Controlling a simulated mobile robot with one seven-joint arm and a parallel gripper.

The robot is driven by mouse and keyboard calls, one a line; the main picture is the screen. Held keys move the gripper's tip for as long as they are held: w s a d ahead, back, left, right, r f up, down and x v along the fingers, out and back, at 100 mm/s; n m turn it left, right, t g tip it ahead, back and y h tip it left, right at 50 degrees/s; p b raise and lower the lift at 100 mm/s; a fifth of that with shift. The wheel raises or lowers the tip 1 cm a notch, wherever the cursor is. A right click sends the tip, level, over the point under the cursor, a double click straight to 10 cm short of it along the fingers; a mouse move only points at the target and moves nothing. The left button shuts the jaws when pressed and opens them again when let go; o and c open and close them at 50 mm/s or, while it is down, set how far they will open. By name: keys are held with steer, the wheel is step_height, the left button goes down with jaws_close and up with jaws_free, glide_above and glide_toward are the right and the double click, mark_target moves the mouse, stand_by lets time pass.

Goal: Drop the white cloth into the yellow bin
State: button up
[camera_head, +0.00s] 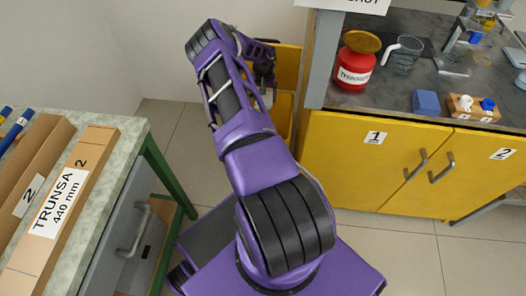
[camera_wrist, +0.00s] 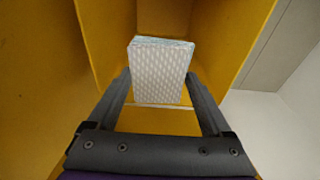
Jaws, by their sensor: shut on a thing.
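The white cloth (camera_wrist: 160,70) is a folded, quilted block in the wrist view. My gripper (camera_wrist: 158,78) is shut on it, with a dark finger at each side. Yellow walls of the bin (camera_wrist: 40,80) surround the cloth on the left, behind and at the right, so the cloth is over or inside the bin's opening. How far it is above the bin floor I cannot tell. In the head view the yellow bin (camera_head: 288,65) stands behind my arm, partly hidden. The cloth does not show there.
A yellow cabinet (camera_head: 350,170) stands right of the bin; its bench holds a red container (camera_head: 355,65), a glass beaker (camera_head: 404,55) and a blue block (camera_head: 426,102). A green-legged bench (camera_head: 125,140) with cardboard boxes (camera_head: 75,190) is at left. Tiled floor lies between.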

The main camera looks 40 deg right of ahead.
steer(key=o, duration=1)
steer(key=r, duration=0.5)
steer(key=s+a+r+p, duration=0.1)
steer(key=r, duration=0.5)
steer(key=a+r+p, duration=0.1)
steer(key=r, duration=0.5)
steer(key=shift+s+r, duration=0.1)
steer(key=shift+s, duration=0.2)
